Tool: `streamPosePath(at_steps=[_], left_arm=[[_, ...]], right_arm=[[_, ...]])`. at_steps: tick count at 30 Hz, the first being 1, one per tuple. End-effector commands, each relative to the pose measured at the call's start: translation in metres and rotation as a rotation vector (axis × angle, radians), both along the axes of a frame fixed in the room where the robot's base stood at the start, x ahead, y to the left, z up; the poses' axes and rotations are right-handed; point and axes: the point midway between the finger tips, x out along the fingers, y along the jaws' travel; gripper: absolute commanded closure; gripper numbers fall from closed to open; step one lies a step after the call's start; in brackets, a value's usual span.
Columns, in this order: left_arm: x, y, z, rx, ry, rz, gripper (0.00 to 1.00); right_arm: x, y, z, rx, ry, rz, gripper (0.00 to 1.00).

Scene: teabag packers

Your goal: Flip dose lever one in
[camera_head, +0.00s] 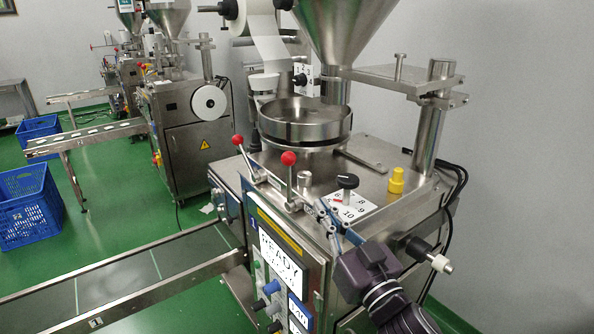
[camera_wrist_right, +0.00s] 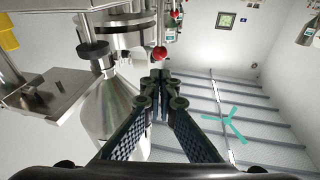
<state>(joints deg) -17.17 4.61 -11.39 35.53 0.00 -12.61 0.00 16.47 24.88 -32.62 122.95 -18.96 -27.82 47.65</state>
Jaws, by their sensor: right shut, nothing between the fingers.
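Two levers with red ball knobs stand at the front edge of the packer's steel top in the head view: the left lever (camera_head: 238,140) and the right lever (camera_head: 288,158). I cannot tell from their markings which is dose lever one. My right gripper (camera_head: 321,207) is shut and empty, reaching in from the lower right. Its fingertips are to the right of and below the right lever's knob, apart from that knob. In the wrist view, a red knob (camera_wrist_right: 159,53) shows just beyond the shut fingertips (camera_wrist_right: 160,76). My left gripper is out of view.
A black dial knob (camera_head: 347,181) on a numbered plate and a yellow cap (camera_head: 396,180) stand beside my right gripper. A round steel pan (camera_head: 306,122) sits behind the levers. A panel reading READY (camera_head: 281,262) is on the front, with a conveyor (camera_head: 150,270) left.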

Motion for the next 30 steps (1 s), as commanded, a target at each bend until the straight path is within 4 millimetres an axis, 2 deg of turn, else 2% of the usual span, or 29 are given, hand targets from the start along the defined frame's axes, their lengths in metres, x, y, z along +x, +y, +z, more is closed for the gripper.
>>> streamPosePath(at_steps=[6,18,24,30], left_arm=[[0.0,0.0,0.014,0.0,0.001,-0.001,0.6],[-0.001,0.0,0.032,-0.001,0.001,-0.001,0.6],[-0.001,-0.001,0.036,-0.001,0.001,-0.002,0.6],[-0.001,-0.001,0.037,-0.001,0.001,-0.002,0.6]], right_arm=[[0.034,0.016,0.012,0.0,-0.002,0.0,1.0],[0.095,0.044,0.024,0.0,-0.001,0.0,1.0],[0.111,0.052,0.026,0.0,0.0,0.0,1.0],[0.116,0.053,0.025,0.0,0.0,0.0,1.0]])
